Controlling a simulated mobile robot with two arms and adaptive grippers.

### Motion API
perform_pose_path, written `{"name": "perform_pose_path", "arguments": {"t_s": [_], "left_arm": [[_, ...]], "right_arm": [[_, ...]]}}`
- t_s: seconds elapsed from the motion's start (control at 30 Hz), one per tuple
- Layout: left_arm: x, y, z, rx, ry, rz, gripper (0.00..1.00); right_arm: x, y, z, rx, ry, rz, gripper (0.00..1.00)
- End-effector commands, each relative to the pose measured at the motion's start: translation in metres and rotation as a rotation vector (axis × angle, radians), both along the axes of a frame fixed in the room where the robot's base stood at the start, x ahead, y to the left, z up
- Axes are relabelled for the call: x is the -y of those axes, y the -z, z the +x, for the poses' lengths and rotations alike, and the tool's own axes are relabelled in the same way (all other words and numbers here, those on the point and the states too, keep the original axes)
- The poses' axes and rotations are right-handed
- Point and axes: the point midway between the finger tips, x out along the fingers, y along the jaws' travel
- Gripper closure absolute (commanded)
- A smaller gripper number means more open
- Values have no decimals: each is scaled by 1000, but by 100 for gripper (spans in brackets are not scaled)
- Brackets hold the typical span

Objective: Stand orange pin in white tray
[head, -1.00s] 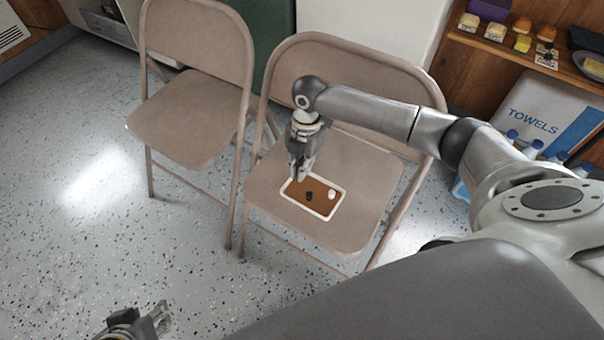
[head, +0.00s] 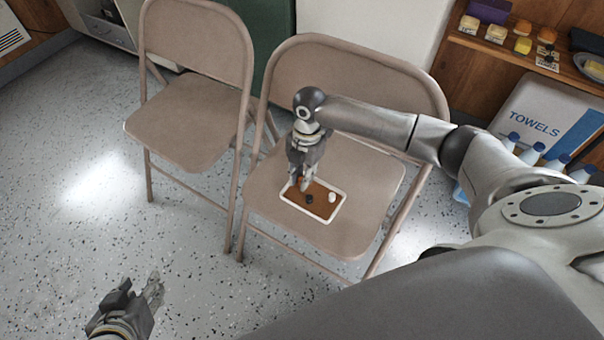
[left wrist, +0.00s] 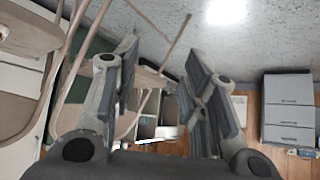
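The white tray (head: 322,221), with a white rim and a brown floor, lies on the seat of the right-hand folding chair. A black pin (head: 309,200) and a white pin (head: 332,197) stand in it. I cannot make out an orange pin; the gripper hides the tray's far left part. My right gripper (head: 301,186) points down at that part, its fingertips low and left of the black pin. Its fingers look close together; whether they hold anything is unclear. My left gripper (head: 155,284) is above the floor at lower left; the left wrist view shows its fingers (left wrist: 163,75) apart and empty.
A second folding chair (head: 185,120) stands to the left with an empty seat. A wooden shelf (head: 480,45) with small items, a towels box (head: 545,115) and several bottles are at right. The floor at left is clear.

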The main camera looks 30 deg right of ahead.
Motion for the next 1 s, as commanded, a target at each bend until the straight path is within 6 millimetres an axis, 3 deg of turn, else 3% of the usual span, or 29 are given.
{"name": "perform_pose_path", "arguments": {"t_s": [0.17, 0.27, 0.63, 0.73, 1.0], "left_arm": [[-1, 1, -3, -21, 0, 4, 60], [-6, 8, -16, -87, -7, 19, 60], [-25, 28, -79, -387, -32, 81, 60], [-29, 24, -93, -451, -36, 94, 60], [-29, 14, -91, -442, -35, 92, 60]], "right_arm": [[1, -5, 1, 1, 0, 0, 81], [1, -13, 1, 2, 0, 0, 81], [7, -53, 5, 2, 0, 0, 81], [10, -80, 7, 4, 1, 1, 81], [15, -115, 10, 2, 1, 1, 81]]}}
